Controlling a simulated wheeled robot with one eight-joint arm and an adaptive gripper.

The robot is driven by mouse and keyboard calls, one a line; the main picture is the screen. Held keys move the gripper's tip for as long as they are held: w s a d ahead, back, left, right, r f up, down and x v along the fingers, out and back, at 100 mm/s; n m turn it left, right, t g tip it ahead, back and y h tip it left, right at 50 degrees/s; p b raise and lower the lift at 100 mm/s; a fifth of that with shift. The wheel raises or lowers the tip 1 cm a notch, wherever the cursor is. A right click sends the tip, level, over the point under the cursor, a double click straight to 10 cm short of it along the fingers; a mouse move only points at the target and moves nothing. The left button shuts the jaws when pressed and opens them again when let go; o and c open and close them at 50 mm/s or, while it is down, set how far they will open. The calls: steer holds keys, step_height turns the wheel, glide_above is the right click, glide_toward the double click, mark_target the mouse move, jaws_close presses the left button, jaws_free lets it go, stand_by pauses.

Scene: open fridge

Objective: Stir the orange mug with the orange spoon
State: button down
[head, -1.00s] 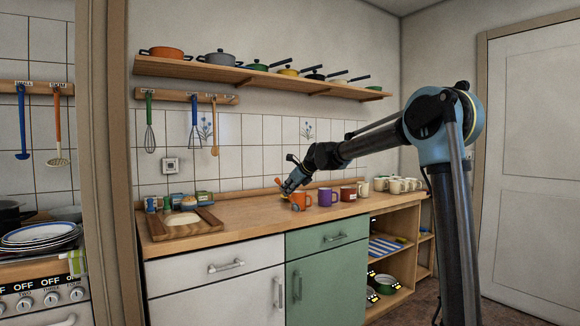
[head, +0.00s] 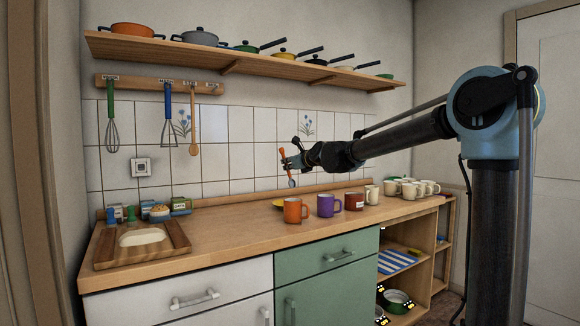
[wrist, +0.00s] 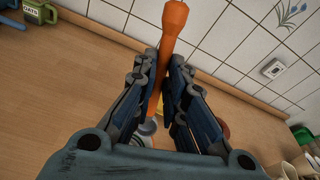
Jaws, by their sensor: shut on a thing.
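My gripper (head: 290,163) is shut on the orange spoon (head: 286,154) and holds it in the air, nearly upright, handle up. The spoon's grey end (head: 292,183) points down, above the counter and above the orange mug in the picture. In the wrist view the orange handle (wrist: 174,20) rises between the two fingers of my gripper (wrist: 160,78). The orange mug (head: 293,211) stands upright on the counter, its handle to the right. The spoon end is apart from the mug. The mug's inside is hidden in the head view.
A yellow dish (head: 278,203) sits just behind the orange mug. A purple mug (head: 326,207) and a dark red mug (head: 354,202) stand to its right, with several cream mugs (head: 410,188) farther right. A wooden board (head: 112,262) lies left; the counter between is clear.

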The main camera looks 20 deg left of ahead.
mark_target(288, 171)
steer(key=shift+w+f, duration=0.1)
steer(key=shift+w, duration=0.4)
steer(key=shift+s+a+f, duration=0.1)
steer(key=shift+a+f, duration=0.1)
steer(key=shift+f, duration=1.3)
step_height(288, 171, down, 10)
steer(key=shift+r, duration=0.15)
